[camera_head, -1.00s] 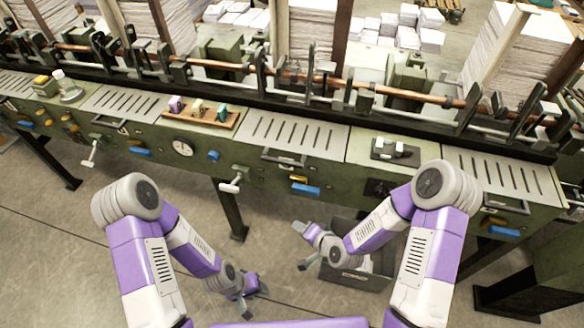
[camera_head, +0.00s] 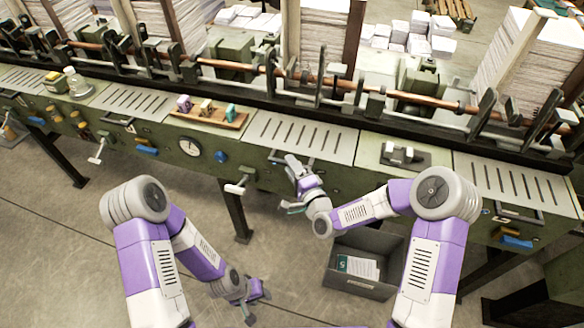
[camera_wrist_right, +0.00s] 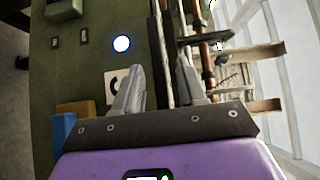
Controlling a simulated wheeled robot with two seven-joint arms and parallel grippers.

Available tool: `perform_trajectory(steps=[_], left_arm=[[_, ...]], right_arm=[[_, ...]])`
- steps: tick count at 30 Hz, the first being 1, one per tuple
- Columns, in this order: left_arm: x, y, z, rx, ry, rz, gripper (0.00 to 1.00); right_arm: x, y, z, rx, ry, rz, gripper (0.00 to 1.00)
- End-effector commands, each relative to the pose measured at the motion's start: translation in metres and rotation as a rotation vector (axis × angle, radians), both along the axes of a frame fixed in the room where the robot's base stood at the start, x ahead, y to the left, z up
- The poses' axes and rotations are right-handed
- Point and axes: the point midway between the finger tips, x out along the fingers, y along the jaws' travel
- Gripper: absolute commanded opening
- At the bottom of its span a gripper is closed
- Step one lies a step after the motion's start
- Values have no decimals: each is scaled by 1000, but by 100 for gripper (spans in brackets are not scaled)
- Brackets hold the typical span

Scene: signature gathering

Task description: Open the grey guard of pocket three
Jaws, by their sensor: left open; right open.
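The grey slotted guard (camera_head: 303,134) in the middle of the machine's green front appears to be that of pocket three, third slotted plate from the left. It lies flat and looks closed. Its dark front handle (camera_head: 273,153) is partly hidden by my right gripper (camera_head: 291,184), which is open and empty at the front edge. In the right wrist view the right gripper (camera_wrist_right: 158,88) has its fingers apart, with a white marked plate (camera_wrist_right: 115,84) and a bright round light (camera_wrist_right: 122,44) beyond. My left gripper (camera_head: 252,302) is open and empty, low over the floor.
A wooden rack with coloured blocks (camera_head: 208,117) stands left of the guard. A dark fitting (camera_head: 405,157) sits to its right. A white-tipped lever (camera_head: 237,187) sticks out of the front. A grey bin (camera_head: 360,284) with papers stands below. A copper rod (camera_head: 345,88) runs behind.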

Motion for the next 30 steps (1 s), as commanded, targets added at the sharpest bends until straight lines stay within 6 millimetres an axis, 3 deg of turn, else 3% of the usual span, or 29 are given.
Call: perform_trajectory(steps=[9, 17, 30], left_arm=[[0, 0, 0, 0, 0, 0, 43], [0, 0, 0, 0, 0, 0, 43], [0, 0, 5, 0, 0, 0, 43]], right_arm=[[2, 1, 0, 0, 1, 0, 39], [2, 1, 0, 0, 1, 0, 0], [2, 4, 5, 4, 16, 5, 0]])
